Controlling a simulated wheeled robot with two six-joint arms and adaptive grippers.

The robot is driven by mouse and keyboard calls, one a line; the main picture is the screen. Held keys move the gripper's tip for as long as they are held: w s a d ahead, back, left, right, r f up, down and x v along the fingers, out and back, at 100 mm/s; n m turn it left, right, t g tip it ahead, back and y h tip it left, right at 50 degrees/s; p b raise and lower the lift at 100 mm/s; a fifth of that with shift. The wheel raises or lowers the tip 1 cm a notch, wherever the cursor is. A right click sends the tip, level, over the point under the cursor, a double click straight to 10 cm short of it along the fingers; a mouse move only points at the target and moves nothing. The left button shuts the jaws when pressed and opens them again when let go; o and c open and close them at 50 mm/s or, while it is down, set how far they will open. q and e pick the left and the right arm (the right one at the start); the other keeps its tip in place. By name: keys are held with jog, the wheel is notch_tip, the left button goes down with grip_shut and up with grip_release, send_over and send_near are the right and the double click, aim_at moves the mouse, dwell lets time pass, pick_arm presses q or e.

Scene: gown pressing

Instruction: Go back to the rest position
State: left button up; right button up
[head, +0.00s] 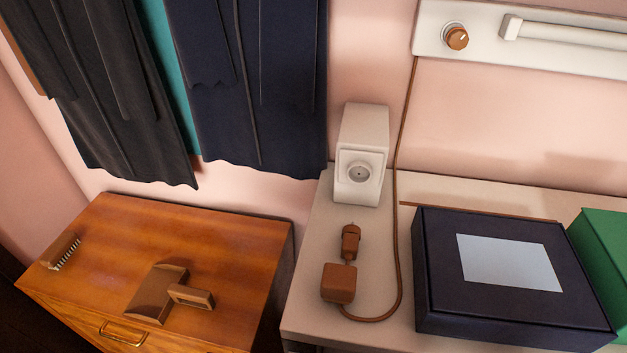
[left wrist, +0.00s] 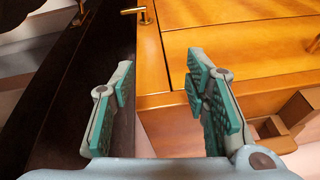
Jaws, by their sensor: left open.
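My left gripper (left wrist: 160,82) shows in the left wrist view. Its two grey fingers with green ribbed pads are spread wide, with nothing between them. Behind the fingers are the orange-brown wooden front of a piece of furniture (left wrist: 240,35) and a brass handle (left wrist: 133,11). Neither gripper shows in the head view. My right gripper is in no frame.
In the head view, a wooden cabinet (head: 215,235) bears a brush (head: 62,252) and a brown wooden block with a handle (head: 158,293). Dark garments (head: 265,90) hang above. The pale counter (head: 308,300) holds a white socket box (head: 361,150), brown plug (head: 339,283) and dark box (head: 440,260).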

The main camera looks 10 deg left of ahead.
pick_arm(q)
jog(key=s+a+f+g+b, duration=0.1)
jog(key=s+f, duration=0.1)
jog(key=f, duration=0.7)
jog(key=s+a+f+b, duration=0.1)
jog(key=s+f, duration=0.1)
jog(key=f, duration=0.7)
jog(key=s+f+g+b, duration=0.1)
jog(key=s+f+b, duration=0.1)
jog(key=s+f, duration=0.9)
jog(key=shift+s+f, duration=0.4)
jog(key=shift+s, duration=0.3)
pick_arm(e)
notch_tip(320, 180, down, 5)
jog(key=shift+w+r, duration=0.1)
pick_arm(q)
jog(key=shift+c, duration=0.3)
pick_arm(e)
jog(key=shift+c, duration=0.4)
